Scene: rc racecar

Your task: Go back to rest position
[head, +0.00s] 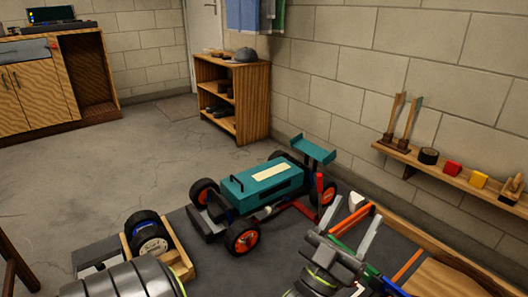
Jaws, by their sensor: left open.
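My left gripper (361,217) is at the lower middle right of the head view. Its two grey fingers are apart, with no object seen held between them. It is in front of and to the right of the teal racecar (262,183). The car stands on a dark mat (215,262), with a rear wing and black wheels with orange hubs. A grey ribbed part of my arm shows at the bottom left. My right gripper is not in view.
A wooden holder (181,262) with a blue-hubbed wheel (149,237) is left of the car. Several coloured long parts lie by the gripper, near a wooden edge at the right. A wall shelf (437,170) carries small blocks. Floor is clear behind the car, left of the bookcase (249,95).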

